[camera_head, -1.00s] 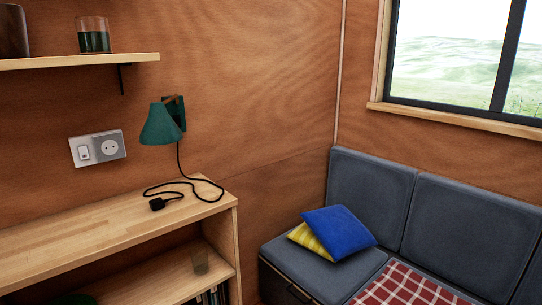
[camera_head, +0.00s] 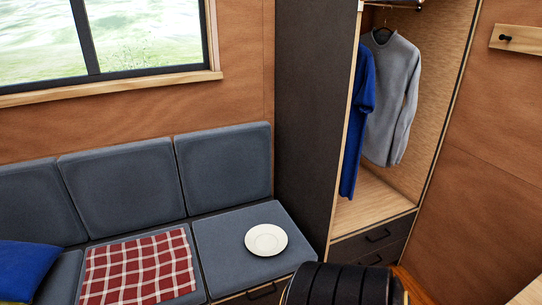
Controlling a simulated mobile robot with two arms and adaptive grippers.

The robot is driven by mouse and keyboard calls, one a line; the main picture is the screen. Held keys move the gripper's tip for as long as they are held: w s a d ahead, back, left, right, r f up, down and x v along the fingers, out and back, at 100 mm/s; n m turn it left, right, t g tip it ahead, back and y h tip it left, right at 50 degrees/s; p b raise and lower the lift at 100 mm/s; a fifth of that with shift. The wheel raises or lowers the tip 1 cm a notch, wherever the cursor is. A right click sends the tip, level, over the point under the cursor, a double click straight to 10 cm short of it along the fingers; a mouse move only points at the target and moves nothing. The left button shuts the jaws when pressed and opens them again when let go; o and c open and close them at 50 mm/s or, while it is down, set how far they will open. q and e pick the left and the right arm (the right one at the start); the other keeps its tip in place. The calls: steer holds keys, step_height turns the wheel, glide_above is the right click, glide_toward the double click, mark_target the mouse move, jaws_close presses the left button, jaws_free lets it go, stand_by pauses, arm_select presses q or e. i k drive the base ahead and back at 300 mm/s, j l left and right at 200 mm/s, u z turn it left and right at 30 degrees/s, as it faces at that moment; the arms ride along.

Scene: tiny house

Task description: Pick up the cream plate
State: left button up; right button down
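The cream plate (camera_head: 266,240) lies flat on the right seat cushion of the grey sofa (camera_head: 225,232), to the right of a red checked cloth. It is round, fully visible and apart from the cloth. Neither of my grippers shows in the head view.
The red checked cloth (camera_head: 139,268) covers the middle seat, and a blue pillow (camera_head: 26,268) lies at the left. A dark ribbed rounded object (camera_head: 340,285) stands in front of the sofa at the bottom edge. An open wardrobe (camera_head: 372,205) with hanging clothes and drawers stands right of the sofa.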

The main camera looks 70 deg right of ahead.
mark_target(263, 239)
steer(key=z, duration=1.95)
